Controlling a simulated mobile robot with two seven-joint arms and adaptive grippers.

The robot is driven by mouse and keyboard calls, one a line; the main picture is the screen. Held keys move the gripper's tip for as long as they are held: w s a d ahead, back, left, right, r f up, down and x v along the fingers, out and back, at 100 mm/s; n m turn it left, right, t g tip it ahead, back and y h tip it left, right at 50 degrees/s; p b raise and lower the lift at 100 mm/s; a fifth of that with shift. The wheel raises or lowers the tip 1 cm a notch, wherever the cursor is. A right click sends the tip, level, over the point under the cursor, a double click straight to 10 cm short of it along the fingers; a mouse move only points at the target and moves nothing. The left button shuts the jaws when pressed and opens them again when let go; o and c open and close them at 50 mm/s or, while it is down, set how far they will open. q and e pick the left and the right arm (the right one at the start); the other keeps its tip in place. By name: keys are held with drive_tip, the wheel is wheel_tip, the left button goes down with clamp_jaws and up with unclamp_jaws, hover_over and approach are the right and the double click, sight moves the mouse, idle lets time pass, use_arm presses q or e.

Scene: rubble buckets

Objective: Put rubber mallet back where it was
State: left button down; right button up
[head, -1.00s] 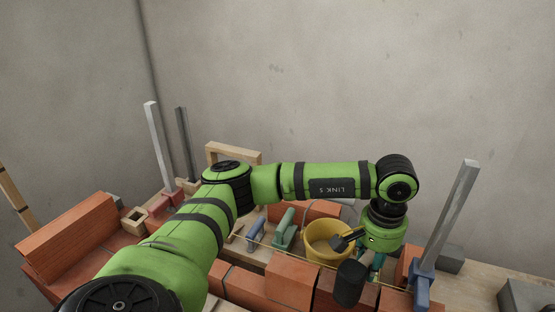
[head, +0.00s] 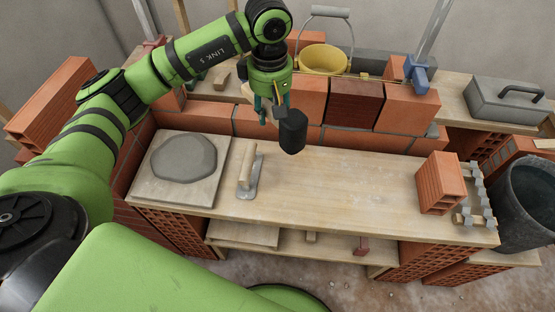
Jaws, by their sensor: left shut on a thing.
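The rubber mallet (head: 292,131) has a black, barrel-shaped head. My left gripper (head: 271,112) points down and is shut on the mallet, with the head hanging on its right side. The mallet's handle is mostly hidden by the fingers. Gripper and mallet are in front of the low brick wall (head: 305,97), and appear above the back part of the wooden bench (head: 340,185). The exact height above the bench is hard to tell. My right gripper is not in view.
A trowel (head: 246,180) and a board with a grey mortar heap (head: 184,157) lie on the bench's left. A hollow brick (head: 441,182) stands at the right end, near a dark bucket (head: 525,200). A yellow bucket (head: 323,58) stands behind the wall. The bench's middle is clear.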

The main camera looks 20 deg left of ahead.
use_arm(q)
drive_tip(key=w+a+f+n+b, duration=0.1)
drive_tip(key=f+n, duration=0.2)
drive_tip(key=f, duration=0.2)
drive_tip(key=w+a+f+n+b, duration=0.1)
drive_tip(key=f+n, duration=0.2)
drive_tip(key=f, duration=0.3)
drive_tip(key=w+a+f+n+b, duration=0.1)
drive_tip(key=f+n+b, duration=0.1)
drive_tip(key=f, duration=0.4)
drive_tip(key=shift+w+f+n, duration=0.15)
drive_tip(key=shift+f+n, duration=0.1)
drive_tip(key=shift+n, duration=0.15)
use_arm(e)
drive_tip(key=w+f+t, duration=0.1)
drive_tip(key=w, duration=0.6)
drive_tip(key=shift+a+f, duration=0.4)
use_arm(q)
drive_tip(key=shift+f, duration=0.15)
drive_tip(key=c, duration=0.8)
unclamp_jaws()
